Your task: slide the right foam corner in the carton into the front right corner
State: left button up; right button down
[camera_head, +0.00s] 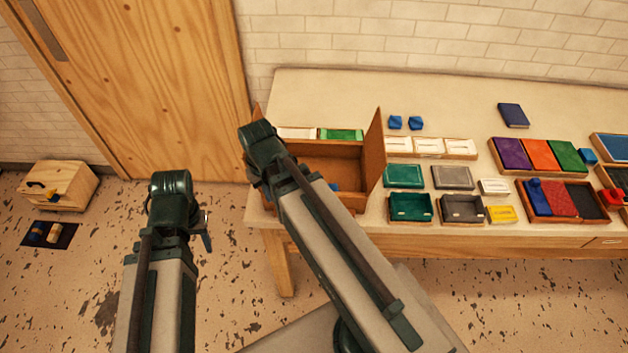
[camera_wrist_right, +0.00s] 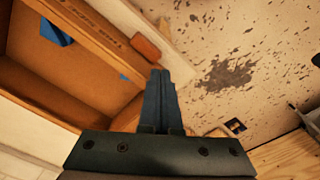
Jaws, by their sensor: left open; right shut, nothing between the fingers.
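The brown carton (camera_head: 325,158) stands open at the left end of the table, its flaps raised. A small blue piece, which looks like a foam corner (camera_head: 333,187), lies inside it, partly hidden by my right arm. It also shows in the right wrist view (camera_wrist_right: 56,33). Which foam corner it is I cannot tell. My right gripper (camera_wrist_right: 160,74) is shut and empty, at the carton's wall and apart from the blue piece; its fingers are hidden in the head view. My left gripper (camera_head: 206,232) is open, clear of the table over the floor, mostly hidden behind its wrist.
White and green boxes (camera_head: 340,134) stand behind the carton's opening. A wooden box (camera_head: 60,185) is on the floor at far left.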

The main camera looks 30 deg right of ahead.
jog(key=w+d+n+g+h, duration=0.1)
jog(key=w+d+n+g, duration=0.1)
jog(key=w+d+n, duration=0.5)
jog(key=d, duration=0.4)
jog(key=shift+w+d+r+n+g+h, duration=0.25)
jog(key=shift+w+r+n+g+h, duration=0.05)
jog(key=shift+w+r, duration=0.1)
jog(key=shift+f, duration=0.1)
jog(key=b+x, duration=1)
jog(key=shift+a, duration=0.1)
jog(key=s+d, duration=0.2)
jog(key=shift+s+d, duration=0.15)
jog(key=shift+s, duration=0.25)
jog(key=shift+s+d, duration=0.15)
jog(key=shift+d, duration=0.1)
